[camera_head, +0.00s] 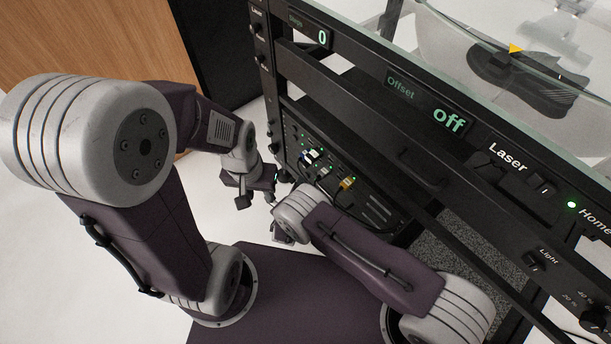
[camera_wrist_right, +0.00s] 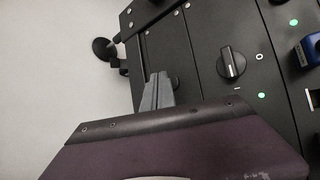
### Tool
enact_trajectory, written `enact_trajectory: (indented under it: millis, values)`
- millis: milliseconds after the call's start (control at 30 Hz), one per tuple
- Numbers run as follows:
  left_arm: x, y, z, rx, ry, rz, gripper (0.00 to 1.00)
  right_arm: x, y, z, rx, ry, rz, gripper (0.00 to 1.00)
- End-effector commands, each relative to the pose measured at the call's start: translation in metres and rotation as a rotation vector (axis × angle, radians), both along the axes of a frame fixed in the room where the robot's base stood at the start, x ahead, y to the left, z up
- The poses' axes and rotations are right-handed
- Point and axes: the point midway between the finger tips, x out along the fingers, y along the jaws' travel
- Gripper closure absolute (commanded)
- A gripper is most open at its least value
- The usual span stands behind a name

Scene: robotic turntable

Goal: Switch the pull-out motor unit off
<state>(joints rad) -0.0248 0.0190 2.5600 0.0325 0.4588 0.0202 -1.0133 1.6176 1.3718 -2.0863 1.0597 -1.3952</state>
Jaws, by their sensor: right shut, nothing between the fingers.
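The motor unit's black front panel (camera_head: 375,205) is low in the rack in the head view, with plugs and small green lights. In the right wrist view the panel (camera_wrist_right: 205,30) carries a black rotary knob (camera_wrist_right: 232,63) with a white mark, between O and I labels. The mark seems to point towards the I. My right gripper (camera_wrist_right: 157,92) is shut and empty, left of the knob and apart from it; the right wrist largely hides it in the head view. My left gripper (camera_head: 257,195) appears open and empty, left of the panel.
A blue plug (camera_wrist_right: 310,48) and green lights (camera_wrist_right: 262,95) are right of the knob. A dark shoe (camera_head: 525,80) shows behind glass. Pale floor lies left of the rack.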

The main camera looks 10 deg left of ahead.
Motion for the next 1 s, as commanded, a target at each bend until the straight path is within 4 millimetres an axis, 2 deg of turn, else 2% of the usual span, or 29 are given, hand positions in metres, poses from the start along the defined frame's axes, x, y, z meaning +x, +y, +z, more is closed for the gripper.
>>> enact_trajectory:
  millis: [1000]
  values:
    - [0.0, 0.0, 0.0005, 0.0, 0.0, 0.0, 0.64, 0.0069, -0.0057, -0.0001, 0.0, 0.0, 0.0, 1.0]
